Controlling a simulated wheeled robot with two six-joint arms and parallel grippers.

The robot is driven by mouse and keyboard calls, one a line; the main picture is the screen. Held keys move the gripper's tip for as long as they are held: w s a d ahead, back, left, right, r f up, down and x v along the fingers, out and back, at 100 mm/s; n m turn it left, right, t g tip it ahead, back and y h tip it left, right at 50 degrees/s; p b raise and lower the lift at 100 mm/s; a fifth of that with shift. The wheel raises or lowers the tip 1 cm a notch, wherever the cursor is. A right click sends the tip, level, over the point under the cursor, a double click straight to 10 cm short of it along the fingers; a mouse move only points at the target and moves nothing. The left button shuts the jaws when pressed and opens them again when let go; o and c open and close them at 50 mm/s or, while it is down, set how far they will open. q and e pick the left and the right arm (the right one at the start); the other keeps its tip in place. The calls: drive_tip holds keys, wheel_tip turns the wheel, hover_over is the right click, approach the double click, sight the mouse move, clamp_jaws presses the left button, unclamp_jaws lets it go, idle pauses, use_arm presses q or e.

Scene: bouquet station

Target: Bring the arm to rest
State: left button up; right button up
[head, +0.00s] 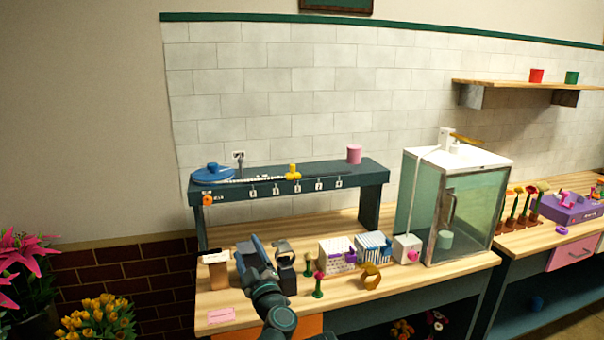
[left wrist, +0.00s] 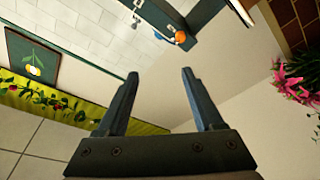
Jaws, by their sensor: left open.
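My left gripper (head: 262,262) is over the left part of the wooden workbench (head: 240,306) in the head view. Its arm comes up from the bottom edge. In the left wrist view its two dark fingers (left wrist: 158,100) stand apart with nothing between them. Past them show a bare pale wall, white tiles and the dark shelf end with an orange item. My right gripper is not in view.
Close around the left gripper stand a brown block (head: 216,272), a small flower (head: 318,286), patterned boxes (head: 337,254) and a gold ring-like item (head: 371,277). A dark raised shelf (head: 330,180) stands behind. A glass cabinet (head: 450,210) is at right.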

use_arm(q)
drive_tip(key=w+d+f+m+t+h, duration=0.1)
drive_tip(key=w+d+f+m+h, duration=0.1)
drive_tip(key=d+m+h, duration=0.7)
wheel_tip(320, 180, down, 8)
drive_tip(key=s+d+m+g+h, duration=0.1)
drive_tip(key=s+m+g+h, duration=0.2)
drive_tip(key=m+g+h, duration=0.2)
drive_tip(key=s+a+f+m+g+y, duration=0.1)
drive_tip(key=s+a+f+g, duration=0.2)
drive_tip(key=s+f+g, duration=0.6)
drive_tip(key=s+a+f+n+g+y, duration=0.1)
drive_tip(key=s+a+f+g+y, duration=0.35)
drive_tip(key=s+a+f, duration=0.4)
drive_tip(key=s+d+r+m+g, duration=0.1)
drive_tip(key=s+d+m, duration=0.2)
drive_tip(key=s+d, duration=0.4)
drive_tip(key=shift+s+d+m+y, duration=0.35)
drive_tip(key=shift+s+d+m, duration=0.05)
drive_tip(key=shift+d, duration=0.85)
